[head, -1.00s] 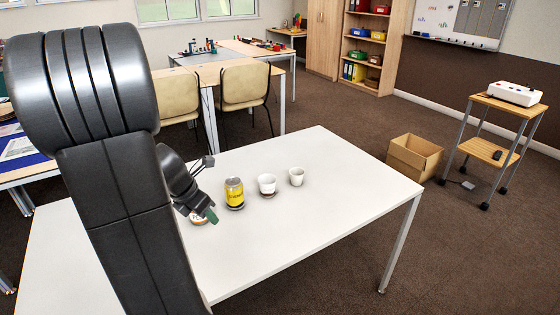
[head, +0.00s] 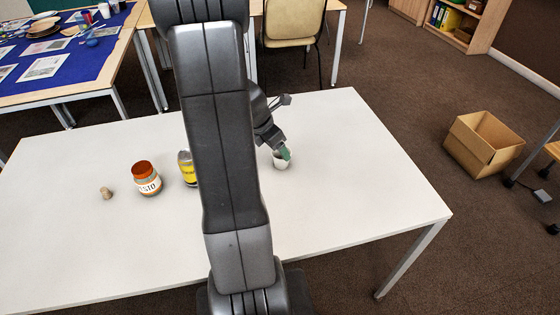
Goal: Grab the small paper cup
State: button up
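A small white cup (head: 282,163), which looks like the paper cup, stands upright on the white table right of my arm. My gripper (head: 285,153) points down at it, its green fingertip at the cup's rim and covering part of the opening. I cannot tell whether the fingers are around the wall or only above it, or whether they are open or closed.
The white table (head: 360,210) also bears a yellow can (head: 187,170), partly behind my arm, an orange-topped jar (head: 146,180) and a cork-like piece (head: 106,193). My arm hides the table's middle. The right side is clear. A cardboard box (head: 484,143) stands on the floor.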

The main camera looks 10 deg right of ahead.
jog(key=b+x, duration=0.1)
jog(key=x, duration=0.4)
jog(key=shift+w+d, duration=0.1)
jog(key=shift+d, duration=0.1)
jog(key=shift+c, duration=0.3)
jog(key=c, duration=1)
